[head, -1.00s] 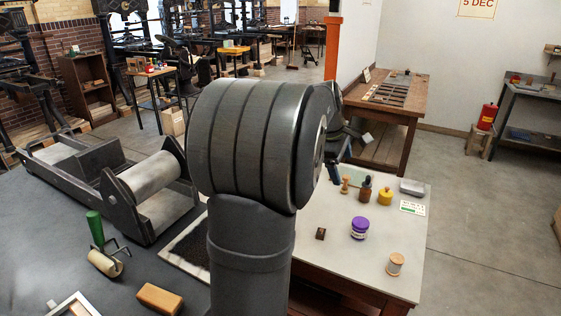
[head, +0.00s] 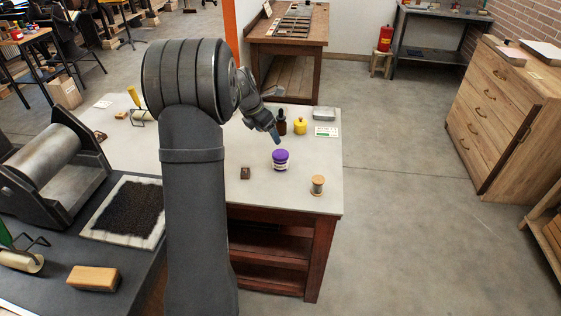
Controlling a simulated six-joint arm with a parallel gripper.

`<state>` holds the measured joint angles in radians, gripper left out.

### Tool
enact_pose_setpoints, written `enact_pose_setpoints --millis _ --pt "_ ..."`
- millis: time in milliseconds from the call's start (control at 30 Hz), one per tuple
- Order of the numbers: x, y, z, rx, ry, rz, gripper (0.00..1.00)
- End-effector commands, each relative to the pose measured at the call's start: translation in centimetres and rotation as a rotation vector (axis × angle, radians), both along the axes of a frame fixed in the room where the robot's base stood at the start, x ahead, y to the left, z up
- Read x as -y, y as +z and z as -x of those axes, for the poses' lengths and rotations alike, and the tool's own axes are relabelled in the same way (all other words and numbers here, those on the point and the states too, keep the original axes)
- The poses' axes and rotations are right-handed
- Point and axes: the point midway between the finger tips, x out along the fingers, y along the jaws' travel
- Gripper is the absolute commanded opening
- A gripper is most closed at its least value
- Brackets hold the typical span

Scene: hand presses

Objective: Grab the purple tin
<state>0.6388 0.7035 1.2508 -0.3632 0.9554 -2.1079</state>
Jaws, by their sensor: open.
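The purple tin (head: 280,160) stands upright on the pale tabletop, with a purple lid and a pale label band around its side. My gripper (head: 274,137) is above and just behind the tin, slightly to its left, pointing down towards the table. It is open and holds nothing that I can see; its fingers are small in this view. My arm covers part of the table to the left.
On the pale table (head: 322,201), a wooden spool (head: 318,185) is right of the tin and a small dark block (head: 245,173) left. Behind are a dark dropper bottle (head: 282,124), a yellow pot (head: 301,127) and a grey box (head: 324,114). Open floor lies to the right.

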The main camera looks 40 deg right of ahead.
Motion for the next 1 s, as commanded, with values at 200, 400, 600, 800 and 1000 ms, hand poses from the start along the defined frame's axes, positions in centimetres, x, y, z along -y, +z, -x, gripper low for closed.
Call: enact_pose_setpoints --millis 200,400,600,800,1000 --pt "1.9 -4.7 0.0 -0.003 -0.003 -0.002 0.79" --pt "3.3 -8.1 -0.2 0.000 -0.003 -0.001 0.79" --pt "3.9 -9.4 -0.2 0.001 -0.003 0.000 0.79" --pt "4.4 -10.9 0.1 -0.001 -0.005 -0.002 0.79" --pt "5.5 -13.7 0.2 0.000 -0.002 -0.001 0.79"
